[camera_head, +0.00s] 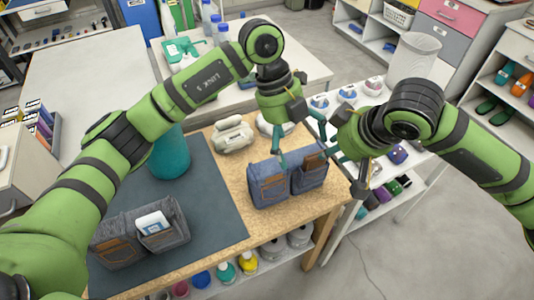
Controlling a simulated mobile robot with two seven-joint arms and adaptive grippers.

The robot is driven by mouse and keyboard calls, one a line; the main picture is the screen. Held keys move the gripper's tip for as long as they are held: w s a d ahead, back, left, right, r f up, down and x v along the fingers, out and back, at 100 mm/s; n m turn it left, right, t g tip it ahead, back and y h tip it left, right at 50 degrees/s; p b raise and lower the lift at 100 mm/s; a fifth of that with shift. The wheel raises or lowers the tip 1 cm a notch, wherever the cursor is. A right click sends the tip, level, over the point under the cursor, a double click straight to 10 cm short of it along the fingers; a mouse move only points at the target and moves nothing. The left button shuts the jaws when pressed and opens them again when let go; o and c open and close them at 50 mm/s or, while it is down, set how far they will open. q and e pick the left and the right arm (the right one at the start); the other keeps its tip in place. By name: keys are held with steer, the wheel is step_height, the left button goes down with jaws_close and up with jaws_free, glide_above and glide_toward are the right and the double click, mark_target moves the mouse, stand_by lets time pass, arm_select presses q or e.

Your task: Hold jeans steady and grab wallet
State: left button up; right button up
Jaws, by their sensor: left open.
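The blue jeans piece (268,190), a denim holder with pockets, stands on the cork-coloured table near its right edge. A brown wallet (315,161) sticks out of its right pocket. My left gripper (302,152) is open above the jeans, with one finger near their upper back edge and the other to the right near the wallet. I cannot tell whether it touches them.
A grey denim holder (118,250) with a white-and-blue item (152,222) stands on the dark mat (215,215). A teal bin (170,155) and pale shoes (233,135) are behind. A shelf with shoes (375,195) is at the right. The mat's middle is clear.

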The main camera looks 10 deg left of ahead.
mark_target(267, 163)
arm_select(q)
steer(key=w+a+m+t+y, duration=0.2)
steer(key=a+y, duration=0.3)
steer(key=y, duration=0.1)
steer(key=f+m, duration=0.2)
steer(key=m, duration=0.1)
steer(key=a+f+m+h, duration=0.1)
steer(key=f+m, duration=0.1)
steer(key=m, duration=0.1)
steer(key=f+m, duration=0.3)
steer(key=shift+w+a+m+g+h, duration=0.1)
steer(key=shift+a+m+g+h, duration=0.05)
steer(key=shift+m+g+h, duration=0.2)
steer(key=shift+f+m, duration=0.5)
steer(key=shift+m, duration=0.25)
steer(key=shift+f, duration=3.65)
steer(key=c, duration=1.6)
steer(key=shift+c, duration=0.4)
steer(key=shift+s+f, duration=0.1)
steer(key=shift+s, duration=0.1)
